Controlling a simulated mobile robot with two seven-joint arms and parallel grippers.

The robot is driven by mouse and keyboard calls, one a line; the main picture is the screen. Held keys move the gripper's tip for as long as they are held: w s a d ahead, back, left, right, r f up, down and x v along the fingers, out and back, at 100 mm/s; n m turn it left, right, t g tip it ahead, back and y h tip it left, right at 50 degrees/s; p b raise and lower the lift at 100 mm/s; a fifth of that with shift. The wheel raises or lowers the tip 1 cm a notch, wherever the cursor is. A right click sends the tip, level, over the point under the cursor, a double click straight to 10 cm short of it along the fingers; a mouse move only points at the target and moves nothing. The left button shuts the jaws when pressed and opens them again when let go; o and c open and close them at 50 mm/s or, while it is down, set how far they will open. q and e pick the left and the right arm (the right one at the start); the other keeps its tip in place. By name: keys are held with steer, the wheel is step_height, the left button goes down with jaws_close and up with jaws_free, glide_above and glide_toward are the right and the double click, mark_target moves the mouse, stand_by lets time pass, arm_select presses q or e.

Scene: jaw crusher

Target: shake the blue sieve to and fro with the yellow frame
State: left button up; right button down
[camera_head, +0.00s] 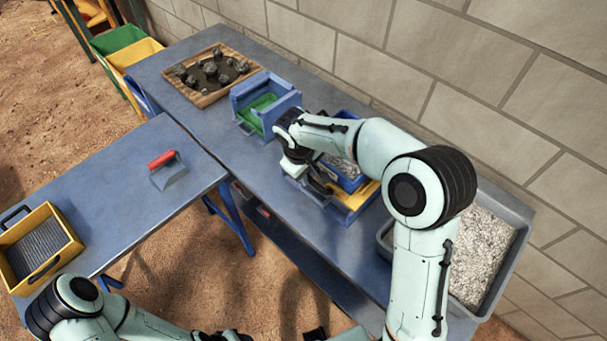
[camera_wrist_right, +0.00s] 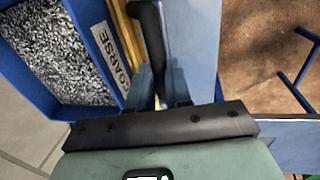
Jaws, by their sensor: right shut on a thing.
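The blue sieve (camera_head: 350,183) is a blue box with grey gravel in it, resting in the yellow frame (camera_head: 368,192) on the long bench. In the right wrist view the sieve (camera_wrist_right: 98,41) shows a pale label reading "COARSE", partly covered, beside a yellow strip of the frame (camera_wrist_right: 126,32). My right gripper (camera_head: 304,176) is at the near left side of the frame. In the wrist view it (camera_wrist_right: 160,88) is shut on a black handle (camera_wrist_right: 148,30) beside the frame's edge. Part of the sieve is hidden by my right arm.
A grey tray of gravel (camera_head: 527,225) stands at the right. A blue box with green inside (camera_head: 268,92) and a wooden tray of rocks (camera_head: 205,97) lie farther left. A side table holds a red-handled scraper (camera_head: 170,178) and a yellow box (camera_head: 70,248). A block wall (camera_head: 420,60) runs behind.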

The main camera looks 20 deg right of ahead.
steer(key=shift+w+d, duration=0.25)
steer(key=shift+d, duration=0.25)
steer(key=shift+w+d, duration=0.2)
steer(key=shift+d, duration=0.25)
arm_select(q)
steer(key=shift+w+r, duration=0.25)
steer(key=shift+r, duration=0.05)
arm_select(e)
steer(key=c, duration=1.1)
jaws_free()
steer(key=shift+a, duration=0.1)
steer(key=shift+o, duration=0.2)
steer(key=shift+r, duration=0.1)
arm_select(q)
steer(key=shift+w+r+p, duration=0.75)
steer(key=shift+w+r, duration=0.05)
steer(key=shift+r, duration=0.1)
arm_select(e)
step_height(320, 180, up, 13)
steer(key=s+a, duration=0.1)
steer(key=a, duration=0.1)
steer(key=shift+a, duration=0.2)
arm_select(q)
steer(key=shift+s, duration=0.15)
arm_select(e)
steer(key=shift+s, duration=0.1)
